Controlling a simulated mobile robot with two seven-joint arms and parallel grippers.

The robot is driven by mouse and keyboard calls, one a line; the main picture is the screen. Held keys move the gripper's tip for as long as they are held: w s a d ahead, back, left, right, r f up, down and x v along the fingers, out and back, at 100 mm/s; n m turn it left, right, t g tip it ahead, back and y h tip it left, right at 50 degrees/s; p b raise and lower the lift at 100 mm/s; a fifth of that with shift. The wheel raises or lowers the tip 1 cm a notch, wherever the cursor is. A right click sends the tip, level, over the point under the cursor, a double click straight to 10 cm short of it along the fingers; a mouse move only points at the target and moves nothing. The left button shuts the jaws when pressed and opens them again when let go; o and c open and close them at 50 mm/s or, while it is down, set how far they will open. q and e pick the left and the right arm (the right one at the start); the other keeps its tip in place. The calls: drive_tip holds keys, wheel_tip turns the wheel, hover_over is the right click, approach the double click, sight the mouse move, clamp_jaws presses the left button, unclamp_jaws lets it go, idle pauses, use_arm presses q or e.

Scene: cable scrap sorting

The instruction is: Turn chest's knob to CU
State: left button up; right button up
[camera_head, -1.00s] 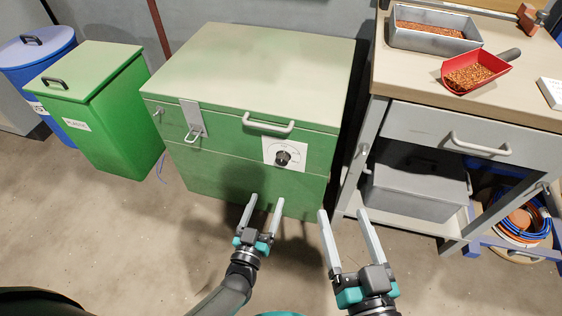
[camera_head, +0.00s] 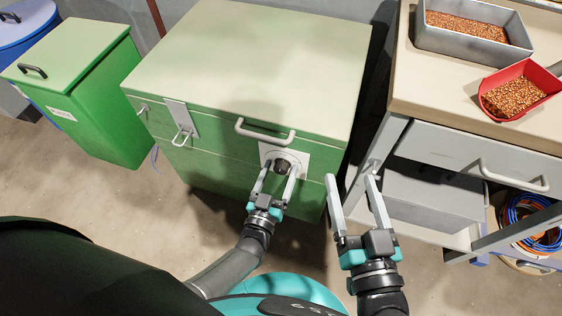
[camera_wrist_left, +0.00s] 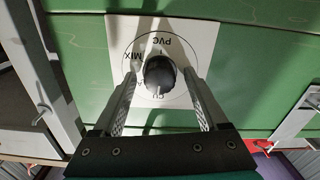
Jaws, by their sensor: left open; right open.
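The green chest (camera_head: 215,145) has a dark round knob (camera_head: 283,166) on a white dial plate (camera_head: 300,155) on its front. In the left wrist view, the knob (camera_wrist_left: 160,74) shows close up, with PVC and MIX readable around it; another mark below it is partly hidden. I cannot tell surely where the knob points. My left gripper (camera_head: 279,172) is open, its fingers on either side of the knob; contact is unclear. My right gripper (camera_head: 350,180) is open and empty, right of the chest's front.
The chest lid has a handle (camera_head: 265,132) just above the dial, and a latch (camera_head: 182,120) is to the left. A grey workbench (camera_head: 440,104) stands close on the right, with a drawer handle (camera_head: 512,178). A green bin (camera_head: 105,110) is on the left.

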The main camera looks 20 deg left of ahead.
use_arm(q)
drive_tip(key=shift+s, duration=0.1)
drive_tip(key=shift+c, duration=0.3)
clamp_jaws()
